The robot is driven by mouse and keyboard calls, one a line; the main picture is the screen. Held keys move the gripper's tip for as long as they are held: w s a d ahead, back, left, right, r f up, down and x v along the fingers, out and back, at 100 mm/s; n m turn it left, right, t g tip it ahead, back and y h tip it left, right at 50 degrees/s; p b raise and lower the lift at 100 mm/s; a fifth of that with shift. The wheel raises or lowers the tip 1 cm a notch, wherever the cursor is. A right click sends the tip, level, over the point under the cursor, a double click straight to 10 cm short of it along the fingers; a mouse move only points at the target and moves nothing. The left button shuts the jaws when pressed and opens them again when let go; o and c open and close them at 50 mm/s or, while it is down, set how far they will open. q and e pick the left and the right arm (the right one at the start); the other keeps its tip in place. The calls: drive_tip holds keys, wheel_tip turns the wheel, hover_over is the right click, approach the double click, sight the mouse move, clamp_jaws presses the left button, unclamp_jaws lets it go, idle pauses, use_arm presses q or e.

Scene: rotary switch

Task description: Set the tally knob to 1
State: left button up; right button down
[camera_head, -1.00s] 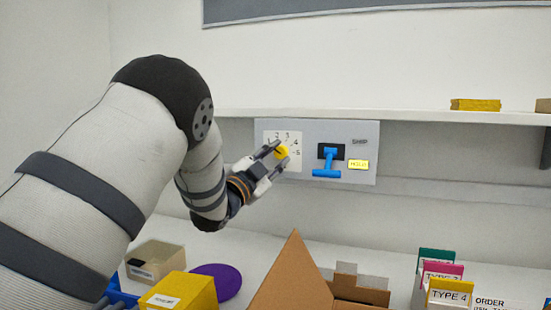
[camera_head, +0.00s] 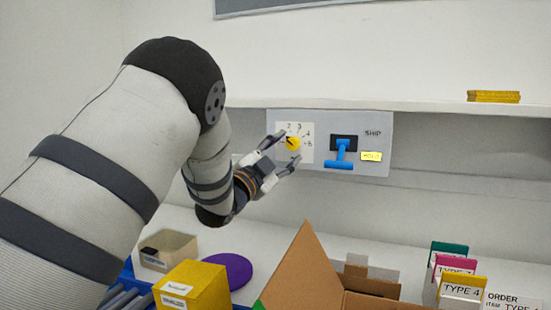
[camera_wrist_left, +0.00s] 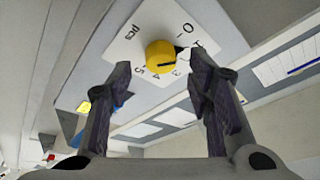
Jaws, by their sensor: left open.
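The yellow round tally knob (camera_head: 294,144) sits on a white numbered dial plate (camera_head: 306,158) on the wall panel. Its black pointer is tilted up and left in the head view, left of the 2. In the left wrist view the knob (camera_wrist_left: 160,55) has its pointer toward the digit beside 0, apparently 1, partly hidden by a finger. My left gripper (camera_head: 286,151) is open, with its fingers in front of the knob and to either side. In the wrist view a gap shows between the fingers (camera_wrist_left: 165,75) and the knob. My right gripper is not in view.
A shelf (camera_head: 430,106) runs above. Below are a cardboard box (camera_head: 303,275), a yellow box (camera_head: 190,288), a beige bin (camera_head: 168,249) and type cards.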

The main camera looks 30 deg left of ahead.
use_arm(q)
drive_tip(key=v, duration=1)
drive_tip(key=shift+s, duration=0.2)
